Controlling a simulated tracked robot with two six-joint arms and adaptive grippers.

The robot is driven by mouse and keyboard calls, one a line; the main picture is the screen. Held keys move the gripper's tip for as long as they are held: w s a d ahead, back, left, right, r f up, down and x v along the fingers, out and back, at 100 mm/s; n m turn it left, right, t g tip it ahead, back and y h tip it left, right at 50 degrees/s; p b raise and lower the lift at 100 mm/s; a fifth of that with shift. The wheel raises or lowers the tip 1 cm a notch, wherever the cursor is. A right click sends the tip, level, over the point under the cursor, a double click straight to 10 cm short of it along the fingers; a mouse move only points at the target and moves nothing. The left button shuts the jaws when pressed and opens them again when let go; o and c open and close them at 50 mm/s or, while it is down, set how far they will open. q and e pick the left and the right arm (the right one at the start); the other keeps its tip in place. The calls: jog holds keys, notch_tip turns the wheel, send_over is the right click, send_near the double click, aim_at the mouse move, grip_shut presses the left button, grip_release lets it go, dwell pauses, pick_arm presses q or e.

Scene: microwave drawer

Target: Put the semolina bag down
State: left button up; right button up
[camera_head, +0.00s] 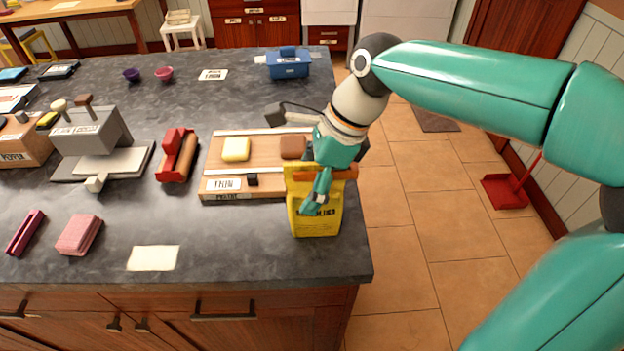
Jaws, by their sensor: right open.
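The semolina bag (316,222) is yellow with an orange strip along its top and dark lettering partly covered by my finger. It is upright at the right end of the dark counter, close to the edge, and appears to rest on it. My right gripper (322,184) is at the top of the bag, reaching down from above. The jaws are open around the bag's upper part. My left gripper is not in view.
A wooden board (213,160) with a yellow block (236,149) and a brown block (293,147) adjoins the bag's left side. A blue box (288,66) stands farther back. A cream card (153,258) lies front left. Bare counter (240,250) lies left of the bag.

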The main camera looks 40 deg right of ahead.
jog(key=p+v, duration=0.1)
jog(key=v, duration=1.1)
jog(key=shift+r+p, duration=0.1)
jog(key=shift+p, duration=0.3)
